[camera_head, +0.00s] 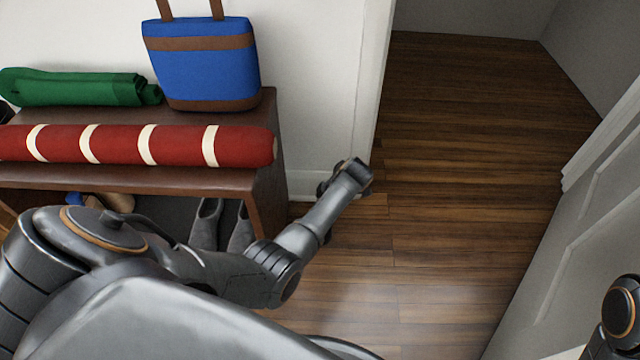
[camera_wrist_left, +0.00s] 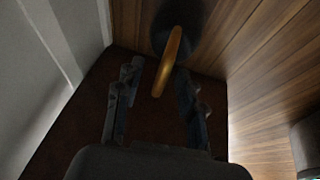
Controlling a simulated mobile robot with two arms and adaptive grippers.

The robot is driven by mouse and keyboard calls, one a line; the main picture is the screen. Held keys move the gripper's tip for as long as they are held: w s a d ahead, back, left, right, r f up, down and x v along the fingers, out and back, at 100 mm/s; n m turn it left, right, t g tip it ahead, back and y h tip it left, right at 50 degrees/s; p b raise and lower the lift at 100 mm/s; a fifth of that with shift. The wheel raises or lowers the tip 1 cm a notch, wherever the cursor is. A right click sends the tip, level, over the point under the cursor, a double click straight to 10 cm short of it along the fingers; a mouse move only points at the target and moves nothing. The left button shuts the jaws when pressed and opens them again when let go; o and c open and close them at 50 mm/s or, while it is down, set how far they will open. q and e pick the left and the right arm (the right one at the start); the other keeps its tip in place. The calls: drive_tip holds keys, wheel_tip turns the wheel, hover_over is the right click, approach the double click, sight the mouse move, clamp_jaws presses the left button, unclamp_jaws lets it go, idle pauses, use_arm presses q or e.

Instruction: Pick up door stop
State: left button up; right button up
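In the left wrist view, the likely door stop (camera_wrist_left: 168,62) shows a brass-coloured bar or handle, with a dark rounded body behind it in shadow. My left gripper (camera_wrist_left: 158,80) is open, its two fingers on either side of the handle's near end. I cannot tell whether either finger touches it. In the head view, my left gripper (camera_head: 342,182) is low by the wall corner at the doorway, seen from behind. The door stop is hidden there by my arm and gripper. My right gripper is out of view; only part of my right arm shows at the right edge.
A brown bench (camera_head: 262,178) at the left holds a red striped roll (camera_head: 180,145), a green folded cloth (camera_head: 75,88) and a blue bag (camera_head: 203,65). Grey shoes (camera_head: 206,222) stand underneath. A white door (camera_head: 570,265) is at the right. The wooden floor (camera_head: 460,170) between is clear.

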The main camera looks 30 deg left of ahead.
use_arm(q)
clamp_jaws()
drive_tip(key=shift+w+r, duration=0.1)
drive_tip(key=shift+r, duration=0.05)
idle(0.4)
drive_tip(key=shift+a+r, duration=0.1)
